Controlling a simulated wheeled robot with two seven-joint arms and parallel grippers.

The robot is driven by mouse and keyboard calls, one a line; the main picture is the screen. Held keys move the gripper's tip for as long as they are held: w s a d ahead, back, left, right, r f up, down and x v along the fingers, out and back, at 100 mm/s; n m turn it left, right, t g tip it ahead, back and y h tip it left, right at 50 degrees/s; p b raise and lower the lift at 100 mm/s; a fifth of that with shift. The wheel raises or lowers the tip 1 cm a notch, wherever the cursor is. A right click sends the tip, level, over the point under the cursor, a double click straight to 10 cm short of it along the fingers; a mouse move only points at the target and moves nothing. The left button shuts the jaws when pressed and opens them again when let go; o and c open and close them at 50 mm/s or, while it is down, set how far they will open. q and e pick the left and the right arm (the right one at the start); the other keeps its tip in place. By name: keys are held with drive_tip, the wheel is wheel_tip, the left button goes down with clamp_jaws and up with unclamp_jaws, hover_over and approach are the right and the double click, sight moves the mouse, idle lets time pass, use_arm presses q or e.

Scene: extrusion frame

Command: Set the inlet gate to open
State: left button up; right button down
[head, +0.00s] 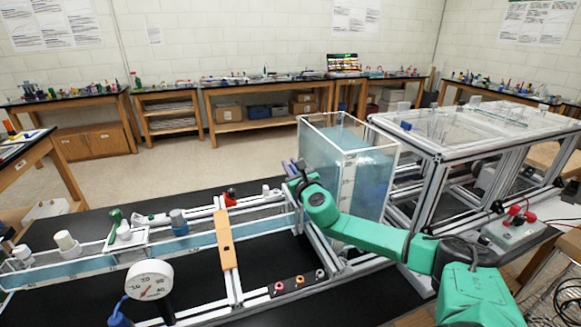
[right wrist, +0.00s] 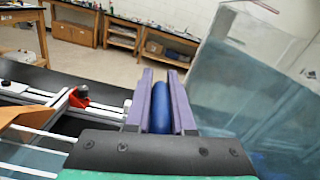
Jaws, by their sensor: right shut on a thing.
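The water tank (head: 362,175) stands at the right end of the long clear channel (head: 70,271) and holds bluish water. My right gripper (head: 292,171) is at the tank's left side, above the channel's end. In the right wrist view its two purple fingers (right wrist: 161,108) are shut on a blue cylindrical handle (right wrist: 161,106), which lies lengthwise between them. The fingers and arm hide this handle in the head view. I cannot make out the inlet gate's plate or how far open it is. My left gripper is not in view.
An orange bar (head: 224,240) crosses the channel, with a red clamp (head: 230,198) behind it. A white dial gauge (head: 149,280) stands in front of the channel. A clear-topped frame (head: 470,130) is right of the tank.

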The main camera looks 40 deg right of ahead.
drive_tip(key=c, duration=0.8)
unclamp_jaws()
drive_tip(key=shift+s+f, duration=0.1)
drive_tip(key=shift+s, duration=0.3)
drive_tip(key=b+v, duration=0.1)
drive_tip(key=v, duration=0.4)
drive_tip(key=shift+a+f+b, duration=0.1)
drive_tip(key=shift+a+b, duration=0.05)
drive_tip(key=shift+b, duration=0.15)
drive_tip(key=p+v, duration=0.1)
drive_tip(key=v, duration=0.7)
drive_tip(key=shift+s, duration=0.3)
drive_tip(key=shift+a, duration=0.1)
